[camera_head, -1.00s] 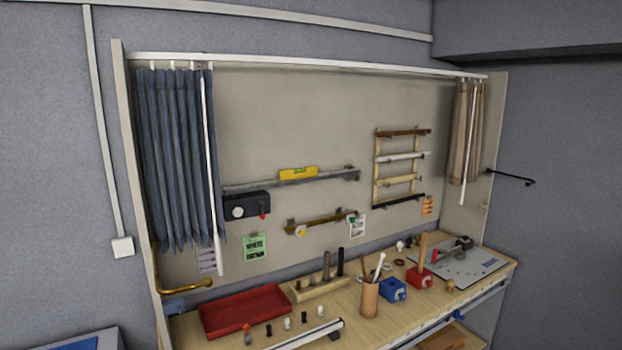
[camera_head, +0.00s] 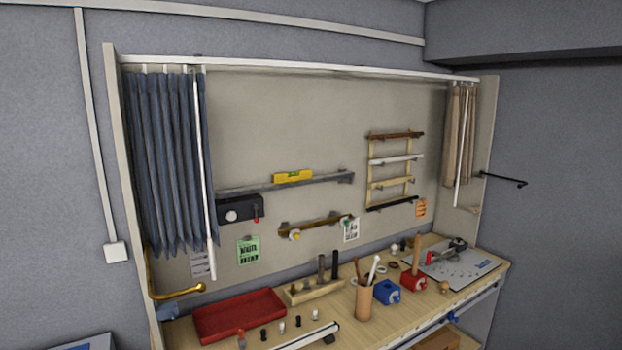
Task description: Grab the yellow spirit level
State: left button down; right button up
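The yellow spirit level (camera_head: 293,177) rests on a narrow grey rail (camera_head: 262,188) fixed across the back panel, left of the wooden rack. A green vial shows near its middle. It lies roughly along the rail, and nothing touches it from the front. Neither my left gripper nor my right gripper is in view.
Below is a wooden workbench with a red tray (camera_head: 239,316), a wooden block with upright pegs (camera_head: 313,291), a cup of sticks (camera_head: 364,302), a blue box (camera_head: 387,292) and a red box (camera_head: 413,282). A blue curtain (camera_head: 165,160) hangs at the left, a beige curtain (camera_head: 459,145) at the right.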

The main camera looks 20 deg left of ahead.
aim_at(280, 178)
jog(key=z, duration=0.65)
jog(key=i, duration=3.7)
jog(key=u, duration=3.9)
